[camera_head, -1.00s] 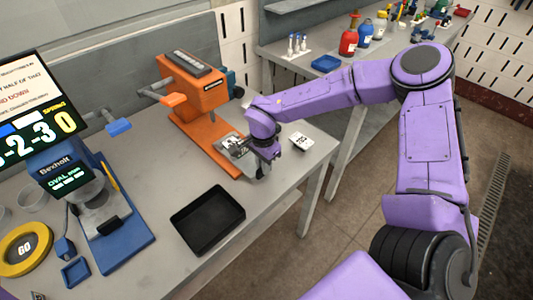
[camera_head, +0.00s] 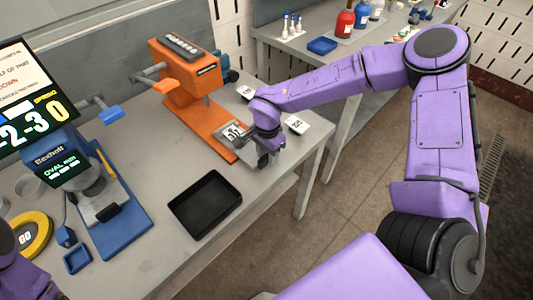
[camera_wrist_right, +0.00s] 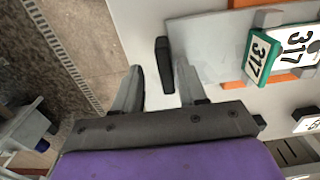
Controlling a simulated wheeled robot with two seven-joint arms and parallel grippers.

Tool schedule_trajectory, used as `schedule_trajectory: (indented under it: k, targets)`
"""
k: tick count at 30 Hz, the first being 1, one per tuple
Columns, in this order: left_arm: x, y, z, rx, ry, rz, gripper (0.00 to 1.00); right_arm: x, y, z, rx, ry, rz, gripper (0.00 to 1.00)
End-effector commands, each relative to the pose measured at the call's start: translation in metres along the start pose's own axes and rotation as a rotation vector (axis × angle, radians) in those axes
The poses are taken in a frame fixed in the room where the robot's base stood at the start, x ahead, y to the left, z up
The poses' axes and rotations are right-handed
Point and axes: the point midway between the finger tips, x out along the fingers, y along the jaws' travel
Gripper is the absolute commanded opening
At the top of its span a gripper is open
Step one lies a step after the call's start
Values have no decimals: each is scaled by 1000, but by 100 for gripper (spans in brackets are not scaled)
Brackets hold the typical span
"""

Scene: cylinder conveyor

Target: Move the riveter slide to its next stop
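The riveter (camera_head: 190,85) is an orange machine on a long orange base, at the upper middle of the head view. Its grey slide plate (camera_head: 250,153) lies toward the base's near end and carries a block numbered 317 (camera_head: 232,132). In the right wrist view the plate (camera_wrist_right: 207,48) and the green-and-white 317 block (camera_wrist_right: 262,58) are at the right. My right gripper (camera_head: 268,150) is at the plate's right end. In the wrist view its open fingers (camera_wrist_right: 160,75) stand on either side of a dark upright handle (camera_wrist_right: 163,65), with gaps visible. My left gripper is out of view.
A black tray (camera_head: 205,206) lies in front of the riveter. A blue press (camera_head: 110,215) stands left. White number tags lie on the table right of the gripper (camera_head: 296,125) and behind it (camera_head: 245,92). Bare table lies between tray and press.

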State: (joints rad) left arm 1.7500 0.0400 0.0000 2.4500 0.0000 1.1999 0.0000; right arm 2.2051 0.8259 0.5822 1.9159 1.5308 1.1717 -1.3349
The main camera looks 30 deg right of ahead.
Motion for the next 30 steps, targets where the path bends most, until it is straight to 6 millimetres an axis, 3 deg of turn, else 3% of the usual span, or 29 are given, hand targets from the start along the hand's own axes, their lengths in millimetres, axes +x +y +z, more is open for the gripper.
schedule_trajectory:
  k: [7, 15, 19, 30]
  targets:
    - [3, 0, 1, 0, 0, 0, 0, -14, -2, 0, 0, 0, -6, 42]
    - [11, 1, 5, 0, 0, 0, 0, -77, 0, -1, 1, 0, -7, 42]
    - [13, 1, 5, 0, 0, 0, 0, -98, 1, -1, 2, -1, -5, 42]
    - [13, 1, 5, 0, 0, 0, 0, -106, 2, -1, 1, -1, -2, 42]
